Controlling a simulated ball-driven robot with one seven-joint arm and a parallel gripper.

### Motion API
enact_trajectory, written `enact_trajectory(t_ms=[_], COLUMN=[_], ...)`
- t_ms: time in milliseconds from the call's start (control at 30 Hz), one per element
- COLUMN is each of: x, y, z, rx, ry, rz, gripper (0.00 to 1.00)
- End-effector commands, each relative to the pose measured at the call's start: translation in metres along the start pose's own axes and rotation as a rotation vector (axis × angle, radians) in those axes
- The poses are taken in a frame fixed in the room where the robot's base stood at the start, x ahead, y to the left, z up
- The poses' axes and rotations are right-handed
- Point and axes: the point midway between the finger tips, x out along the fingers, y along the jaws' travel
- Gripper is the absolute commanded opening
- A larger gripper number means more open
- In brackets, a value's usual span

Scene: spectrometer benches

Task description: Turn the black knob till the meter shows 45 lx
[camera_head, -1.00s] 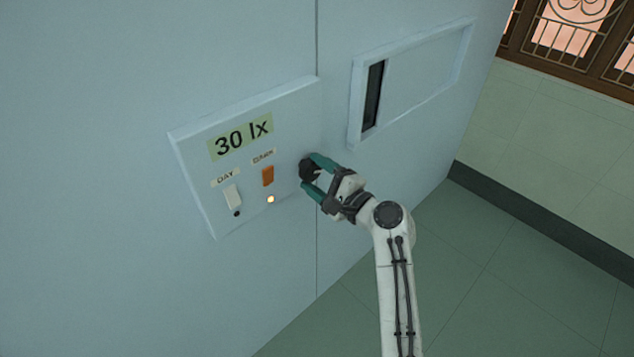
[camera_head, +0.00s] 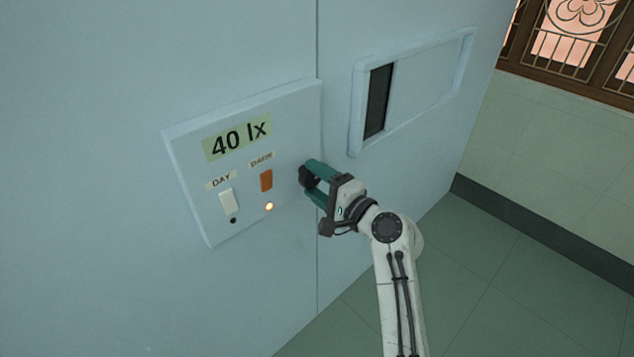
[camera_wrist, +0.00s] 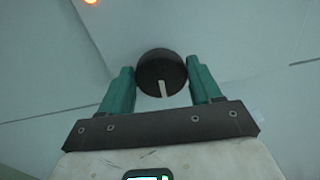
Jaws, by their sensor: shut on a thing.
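The meter (camera_head: 238,137) on the wall panel reads 40 lx in dark figures on a pale green strip. The black knob (camera_head: 305,177) sits at the panel's right edge, partly hidden by the fingers in the head view. In the wrist view the knob (camera_wrist: 161,68) is round and black, with a pale pointer mark toward the bottom of the picture. My gripper (camera_head: 312,179) is shut on the knob, its two teal fingers on either side. In the wrist view the fingertips (camera_wrist: 161,75) flank it left and right.
An orange lamp (camera_head: 269,206) glows below the DARK switch. A framed sliding window (camera_head: 425,87) with a dark opening lies to the upper right.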

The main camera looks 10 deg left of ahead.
Motion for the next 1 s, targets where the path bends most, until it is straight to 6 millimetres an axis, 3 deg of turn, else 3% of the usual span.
enact_trajectory(t_ms=[167, 200, 400, 767, 1000], x=[0.0, 0.0, 0.0, -0.006, -0.047], y=[0.002, 0.002, 0.001, 0.001, 0.002], z=[0.0, 0.0, 0.0, -0.001, -0.001], rx=[0.002, 0.002, 0.002, 0.002, 0.001], ry=[-0.001, -0.001, -0.001, 0.001, 0.003], rz=[0.004, 0.004, 0.003, 0.001, 0.003], gripper=[0.33, 0.66, 0.85, 0.87, 0.87])
